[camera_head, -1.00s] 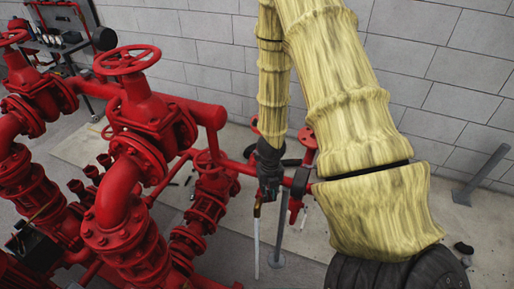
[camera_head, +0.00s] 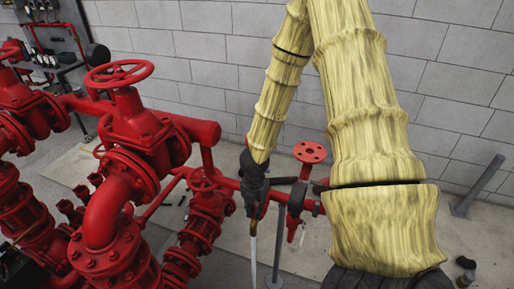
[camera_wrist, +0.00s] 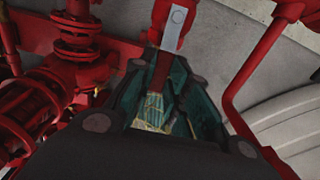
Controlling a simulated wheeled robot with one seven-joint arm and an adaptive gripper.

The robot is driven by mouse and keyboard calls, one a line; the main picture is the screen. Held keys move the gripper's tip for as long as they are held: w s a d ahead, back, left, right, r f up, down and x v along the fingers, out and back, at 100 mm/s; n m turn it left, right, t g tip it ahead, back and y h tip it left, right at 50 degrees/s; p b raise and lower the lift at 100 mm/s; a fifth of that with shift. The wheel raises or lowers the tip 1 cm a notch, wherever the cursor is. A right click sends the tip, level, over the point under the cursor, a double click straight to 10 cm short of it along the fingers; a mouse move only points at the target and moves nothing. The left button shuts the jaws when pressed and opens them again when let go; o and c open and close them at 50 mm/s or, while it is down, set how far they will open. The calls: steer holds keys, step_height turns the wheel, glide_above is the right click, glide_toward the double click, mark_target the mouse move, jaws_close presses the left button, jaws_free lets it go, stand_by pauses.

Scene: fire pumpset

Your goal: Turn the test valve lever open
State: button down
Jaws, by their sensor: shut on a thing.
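The test valve lever (camera_wrist: 161,72) shows in the wrist view as a narrow red bar with a pale metal part (camera_wrist: 178,24) beyond it. My gripper (camera_wrist: 158,88) has its dark green fingers on both sides of the red bar and is shut on it. In the head view my gripper (camera_head: 255,196) is at the thin red pipe line, right of the large red valves. My gripper hides most of the lever and the valve body there. A thin pale vertical strip (camera_head: 253,255) shows below my gripper; I cannot tell what it is.
A large red valve (camera_head: 130,130) with a handwheel fills the left. A block wall (camera_head: 220,60) closes off the back.

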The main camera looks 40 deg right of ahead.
steer(key=shift+w+d, duration=0.1)
steer(key=shift+w, duration=0.1)
stand_by(0.4)
steer(key=c, duration=1.4)
jaws_free()
steer(key=shift+r, duration=0.1)
steer(key=shift+r, duration=5.9)
